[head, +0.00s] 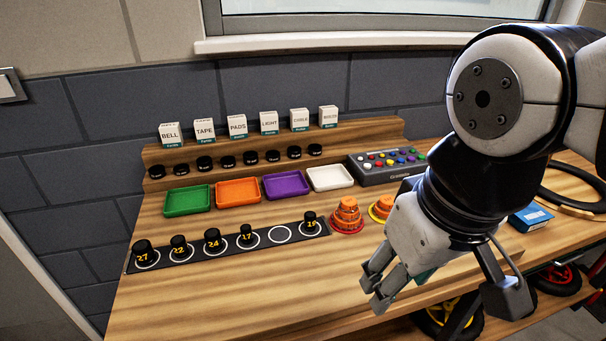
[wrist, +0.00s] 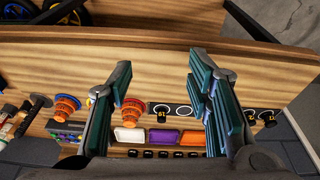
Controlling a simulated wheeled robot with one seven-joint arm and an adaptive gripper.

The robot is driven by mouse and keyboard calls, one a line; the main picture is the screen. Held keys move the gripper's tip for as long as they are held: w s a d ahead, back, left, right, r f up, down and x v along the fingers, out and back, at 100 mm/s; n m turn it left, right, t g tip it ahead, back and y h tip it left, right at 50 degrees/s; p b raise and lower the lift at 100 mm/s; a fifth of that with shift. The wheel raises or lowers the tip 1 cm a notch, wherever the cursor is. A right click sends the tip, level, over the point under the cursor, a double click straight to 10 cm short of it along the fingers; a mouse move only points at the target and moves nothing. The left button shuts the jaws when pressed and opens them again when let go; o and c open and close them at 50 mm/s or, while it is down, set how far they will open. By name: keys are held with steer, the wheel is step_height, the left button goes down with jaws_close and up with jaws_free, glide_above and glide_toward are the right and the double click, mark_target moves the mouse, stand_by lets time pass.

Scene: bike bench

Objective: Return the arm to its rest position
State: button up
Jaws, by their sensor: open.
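My gripper (head: 442,290) is open, and nothing shows between its fingers. In the head view it hangs above the front right part of the wooden bench (head: 230,290), with my arm reaching in from the upper right. In the wrist view the two teal-padded fingers (wrist: 164,88) stand wide apart over the bench. The fingers look clear of the things on the bench. My arm hides part of the bench's right side.
A black strip (head: 197,254) holds numbered sockets and one empty ring. Behind it are green (head: 187,200), orange, purple and white trays, a button box (head: 386,164) and a shelf of cartons. Orange stacked pieces (head: 347,215) and a blue box (head: 530,217) are near my arm. The front left is clear.

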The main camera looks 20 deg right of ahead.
steer(key=shift+s+a+m, duration=0.1)
steer(key=shift+s+m, duration=0.05)
steer(key=shift+m, duration=0.15)
step_height(320, 180, up, 7)
steer(key=t+p, duration=0.1)
steer(key=p, duration=0.5)
steer(key=shift+r+t, duration=0.2)
steer(key=shift+t, duration=0.2)
